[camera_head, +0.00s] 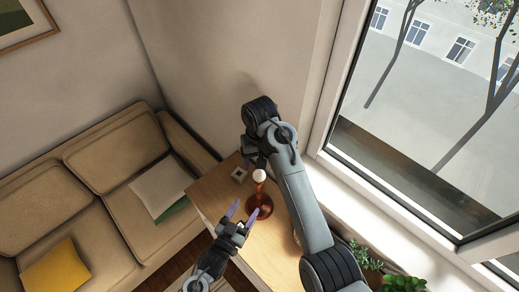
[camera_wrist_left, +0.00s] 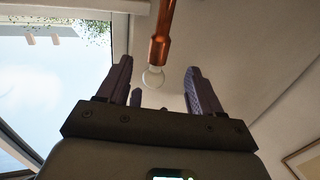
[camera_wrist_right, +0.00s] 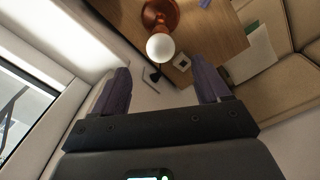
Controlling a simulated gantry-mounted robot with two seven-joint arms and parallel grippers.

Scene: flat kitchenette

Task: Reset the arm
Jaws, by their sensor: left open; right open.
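My left gripper (camera_head: 243,211) is open beside the copper lamp (camera_head: 261,207) on the wooden table (camera_head: 212,190), with its purple fingers pointing up the picture. In the left wrist view, the open fingers (camera_wrist_left: 158,64) are on either side of the lamp's bulb (camera_wrist_left: 153,76); nothing is clearly gripped. My right arm reaches up past the lamp from the lower right. Its fingers are not clear in the head view. In the right wrist view my right gripper (camera_wrist_right: 160,65) is open and empty, with the white bulb (camera_wrist_right: 160,47) just beyond the fingertips.
A small square object (camera_head: 239,174) lies on the table near its far corner. A beige sofa (camera_head: 110,172) with a yellow pillow (camera_head: 56,268) stands at left. The window (camera_head: 420,110) and sill are close to the right arm. Green plants (camera_head: 402,284) stand at lower right.

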